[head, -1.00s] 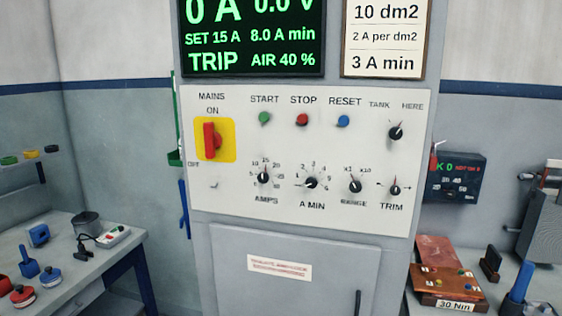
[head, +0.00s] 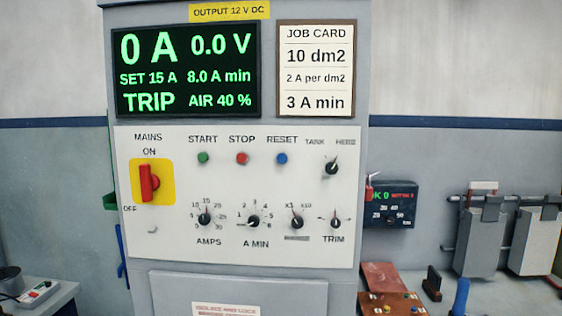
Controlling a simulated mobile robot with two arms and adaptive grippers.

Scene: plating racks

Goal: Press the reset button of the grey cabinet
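The grey cabinet (head: 340,275) stands upright in the middle of the head view, with a white control panel (head: 270,190) on its front. The blue reset button (head: 282,159) is in the panel's upper row under the label RESET. The red stop button (head: 242,158) and the green start button (head: 203,158) are to its left. The red mains switch (head: 149,183) on its yellow plate stands upright, by ON. The display (head: 187,70) reads 0 A, 0.0 V, SET 15 A, 8.0 A min, TRIP, AIR 40 %. Neither of my grippers is in view.
Several black knobs, such as the AMPS knob (head: 204,219), sit below and right of the buttons. A job card (head: 316,68) is beside the display. A bench with a brown box (head: 392,304) and a dark meter (head: 390,205) are at the right. Nothing blocks the panel front.

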